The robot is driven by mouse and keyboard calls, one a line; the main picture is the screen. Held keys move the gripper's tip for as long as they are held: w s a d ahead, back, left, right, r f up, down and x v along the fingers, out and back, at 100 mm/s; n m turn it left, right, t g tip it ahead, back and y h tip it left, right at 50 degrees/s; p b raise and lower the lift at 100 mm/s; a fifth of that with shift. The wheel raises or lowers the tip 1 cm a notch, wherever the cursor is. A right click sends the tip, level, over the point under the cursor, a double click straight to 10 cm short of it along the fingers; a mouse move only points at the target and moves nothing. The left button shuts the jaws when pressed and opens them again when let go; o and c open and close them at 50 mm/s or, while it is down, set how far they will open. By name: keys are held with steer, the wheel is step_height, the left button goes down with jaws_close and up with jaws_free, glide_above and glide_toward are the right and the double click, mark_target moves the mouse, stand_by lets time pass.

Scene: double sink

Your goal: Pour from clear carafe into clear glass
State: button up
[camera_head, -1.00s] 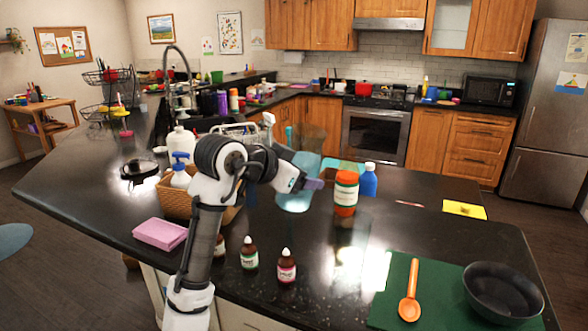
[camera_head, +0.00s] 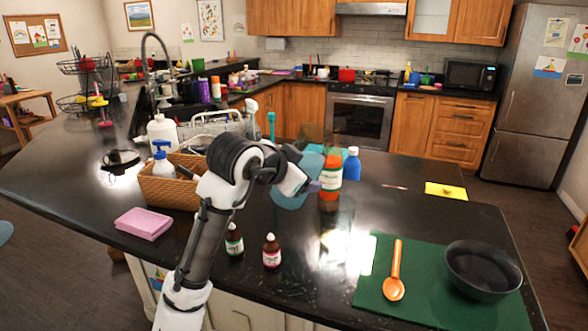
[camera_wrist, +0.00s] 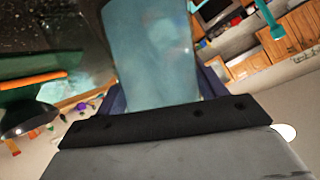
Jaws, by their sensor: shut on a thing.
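My gripper (camera_head: 312,186) is shut on the clear carafe (camera_head: 288,196), which looks pale blue and see-through. In the wrist view the carafe (camera_wrist: 150,55) fills the middle between the dark blue fingers. I cannot clearly make out the clear glass in either view. I cannot tell whether any liquid is leaving the carafe.
A green mat (camera_head: 370,292) holds an orange spoon (camera_head: 396,270) and dark bowl (camera_head: 483,268).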

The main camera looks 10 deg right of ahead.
steer(key=shift+s+d+f, duration=0.15)
steer(key=shift+s+d, duration=0.05)
steer(key=shift+d, duration=0.05)
steer(key=shift+f+b, duration=0.25)
steer(key=shift+b, duration=0.05)
steer(key=shift+w+a+f+m+t+y+b, duration=0.25)
steer(key=shift+a+f+m+t+y+b, duration=0.15)
steer(key=shift+f+m+y+b, duration=0.45)
steer(key=shift+w+a+f+m+t+y+b, duration=0.25)
steer(key=shift+a+m+t+b, duration=0.1)
steer(key=shift+b, duration=0.55)
steer(key=shift+a+m+y+b, duration=0.1)
steer(key=shift+m+y+b, duration=0.2)
steer(key=shift+b, duration=0.1)
steer(key=shift+w+a+r+m+t+y+b, duration=0.25)
steer(key=shift+m+t+y+b, duration=0.3)
steer(key=shift+m+t, duration=0.15)
steer(key=shift+r, duration=0.25)
steer(key=shift+r+m+t+y, duration=0.35)
steer(key=shift+m+y, duration=0.1)
steer(key=shift+m, duration=0.05)
steer(key=shift+s+d+r+m+t+y, duration=0.15)
steer(key=shift+r+m+t+y, duration=0.3)
steer(key=shift+m, duration=0.15)
